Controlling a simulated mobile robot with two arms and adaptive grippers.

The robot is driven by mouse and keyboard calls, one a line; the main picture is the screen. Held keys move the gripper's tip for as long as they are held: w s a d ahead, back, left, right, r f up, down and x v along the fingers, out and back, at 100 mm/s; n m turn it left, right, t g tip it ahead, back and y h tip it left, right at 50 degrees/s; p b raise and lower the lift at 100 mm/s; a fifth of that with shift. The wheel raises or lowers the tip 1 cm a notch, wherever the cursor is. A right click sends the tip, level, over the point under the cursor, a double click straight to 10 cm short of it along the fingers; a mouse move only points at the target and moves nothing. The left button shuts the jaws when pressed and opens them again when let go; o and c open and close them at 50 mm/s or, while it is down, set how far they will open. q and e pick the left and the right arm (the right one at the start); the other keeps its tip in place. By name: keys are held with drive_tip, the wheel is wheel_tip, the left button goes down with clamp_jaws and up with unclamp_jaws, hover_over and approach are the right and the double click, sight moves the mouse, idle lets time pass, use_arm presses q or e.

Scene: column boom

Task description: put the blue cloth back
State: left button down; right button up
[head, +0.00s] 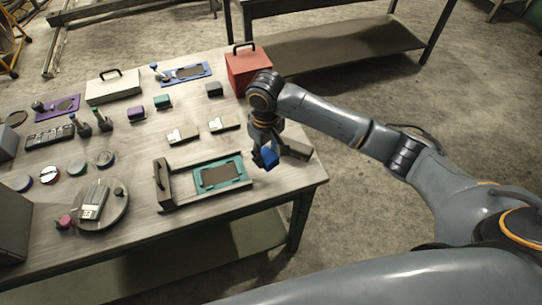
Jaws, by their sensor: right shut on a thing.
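The blue cloth (271,158) is a small bright blue bundle. My right gripper (265,158) is shut on it and points down near the right end of the table (150,205). The fingers and the dark wrist hide part of the cloth. It shows just to the right of a teal-framed plate (219,175); I cannot tell how high it is above the table. My left gripper is not in view.
A grey stand (162,184) is left of the teal plate. A red box (247,68), white case (113,87), blue tray (184,74) and small boxes stand farther back. A round tray (112,212) holds small items. Bare tabletop lies between them.

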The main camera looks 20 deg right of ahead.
sight(270, 160)
drive_tip(key=shift+w+d+f, duration=0.3)
drive_tip(key=shift+w+f, duration=0.05)
drive_tip(key=shift+f, duration=0.2)
drive_tip(key=shift+w+d+f, duration=0.25)
drive_tip(key=shift+w+f, duration=0.1)
drive_tip(key=shift+f, duration=0.2)
wheel_tip(270, 160, down, 4)
drive_tip(key=shift+w+d+r+p, duration=0.1)
drive_tip(key=shift+d+r+p, duration=0.05)
drive_tip(key=shift+r+p, duration=0.15)
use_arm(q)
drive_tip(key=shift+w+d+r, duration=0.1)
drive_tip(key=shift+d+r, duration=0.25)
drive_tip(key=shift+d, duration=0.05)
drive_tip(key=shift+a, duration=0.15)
use_arm(e)
drive_tip(key=shift+f, duration=0.2)
drive_tip(key=o, duration=1)
drive_tip(key=shift+r, duration=0.1)
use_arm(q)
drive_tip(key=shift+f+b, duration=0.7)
use_arm(e)
wheel_tip(270, 160, up, 12)
drive_tip(key=shift+r, duration=0.1)
